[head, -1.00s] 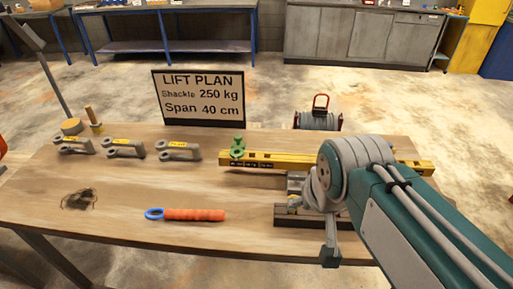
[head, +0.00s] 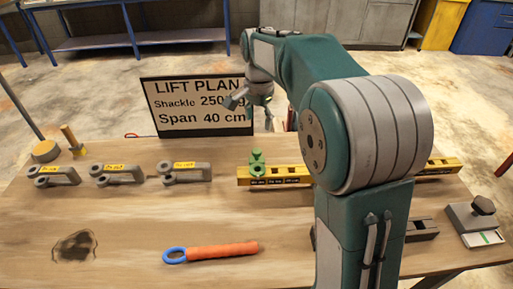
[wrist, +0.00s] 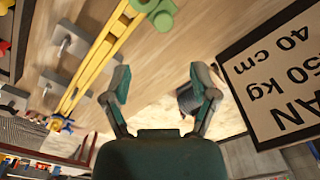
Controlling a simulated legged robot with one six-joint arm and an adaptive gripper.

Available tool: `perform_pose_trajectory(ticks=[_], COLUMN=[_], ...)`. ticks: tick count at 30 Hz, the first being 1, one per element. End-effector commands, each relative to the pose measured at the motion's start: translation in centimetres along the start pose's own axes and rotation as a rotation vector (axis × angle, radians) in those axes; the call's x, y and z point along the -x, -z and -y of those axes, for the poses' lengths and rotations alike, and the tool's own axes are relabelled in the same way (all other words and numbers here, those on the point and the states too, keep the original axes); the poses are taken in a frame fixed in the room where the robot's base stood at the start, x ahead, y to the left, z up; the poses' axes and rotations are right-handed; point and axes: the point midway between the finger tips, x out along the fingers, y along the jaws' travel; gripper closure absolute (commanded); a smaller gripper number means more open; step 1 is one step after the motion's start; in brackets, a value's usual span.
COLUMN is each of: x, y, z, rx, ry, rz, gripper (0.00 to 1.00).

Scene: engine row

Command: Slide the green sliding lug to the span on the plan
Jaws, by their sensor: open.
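The green sliding lug (head: 257,163) sits on the yellow beam (head: 288,174) near its left end; it also shows at the top of the wrist view (wrist: 160,12). Small dark marks line the beam's front, too small to read surely. My arm hides the beam's middle. The lift plan sign (head: 195,122) reads "Span 40 cm"; my gripper partly covers its shackle line. My gripper (head: 251,110) is open and empty, at the sign's right side and beyond the beam. In the wrist view its two fingers (wrist: 160,82) are spread, apart from the lug and beam (wrist: 92,68).
Three grey shackles (head: 118,173) with yellow tags stand left of the beam. An orange-handled tool (head: 215,251) with a blue ring lies in front. A grey block with a dark knob (head: 482,207) is at the right.

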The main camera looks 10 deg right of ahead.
Motion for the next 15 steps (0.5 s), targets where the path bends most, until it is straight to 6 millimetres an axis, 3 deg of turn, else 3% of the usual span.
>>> perform_pose_trajectory(ticks=[7, 15], x=[-1.6, -6.5], y=[0.1, 0.1], z=[0.7, 0.5], rx=[-0.024, -0.023], ry=[-0.012, -0.013], rz=[0.006, 0.008], gripper=[0.24, 0.24])
